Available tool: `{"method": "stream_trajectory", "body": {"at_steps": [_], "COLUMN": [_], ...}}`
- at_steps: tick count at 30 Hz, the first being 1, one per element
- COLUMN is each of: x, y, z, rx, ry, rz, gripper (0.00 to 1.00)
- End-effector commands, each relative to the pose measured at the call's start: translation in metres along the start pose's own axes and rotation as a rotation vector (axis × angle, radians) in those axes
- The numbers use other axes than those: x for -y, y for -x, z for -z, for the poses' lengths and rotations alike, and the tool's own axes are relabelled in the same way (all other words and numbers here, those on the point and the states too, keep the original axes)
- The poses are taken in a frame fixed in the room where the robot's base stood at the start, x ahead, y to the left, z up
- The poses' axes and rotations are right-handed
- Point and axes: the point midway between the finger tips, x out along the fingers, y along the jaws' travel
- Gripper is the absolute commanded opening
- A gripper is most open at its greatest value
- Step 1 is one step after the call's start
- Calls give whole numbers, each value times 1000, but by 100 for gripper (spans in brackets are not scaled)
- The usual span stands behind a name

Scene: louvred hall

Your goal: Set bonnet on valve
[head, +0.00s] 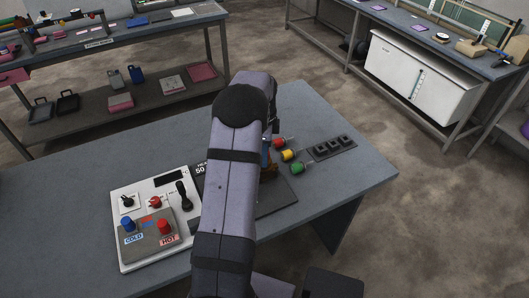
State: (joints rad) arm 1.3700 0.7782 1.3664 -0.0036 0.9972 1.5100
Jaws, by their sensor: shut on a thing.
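My arm crosses the middle of the head view and covers much of the work spot. The end of my gripper (270,138) shows only in part at the arm's right edge; its fingertips are mostly hidden. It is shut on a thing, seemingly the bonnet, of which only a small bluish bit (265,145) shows. Just below is a small brass-brown part (268,172), perhaps the valve, above a dark mat (277,196). I cannot tell whether the two touch.
Red (279,142), yellow (288,155) and green (298,167) handled pieces lie right of the arm, beside a black rack (335,146) with square openings. A control panel (118,220) with knobs and a lever stands left. The grey table (357,178) is clear at right.

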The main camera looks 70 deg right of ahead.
Motion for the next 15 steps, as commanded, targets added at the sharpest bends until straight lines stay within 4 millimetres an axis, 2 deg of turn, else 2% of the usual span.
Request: {"method": "stream_trajectory", "body": {"at_steps": [3, 4, 6, 7, 15], "x": [0, 1, 1, 0, 0], "y": [1, 1, 1, 1, 0], "z": [0, 0, 0, 0, 0], "rx": [0, 0, 0, 0, 0], "ry": [0, 0, 0, 0, 0], "rz": [2, 2, 2, 2, 0], "gripper": [0, 39, 56, 58, 58]}}
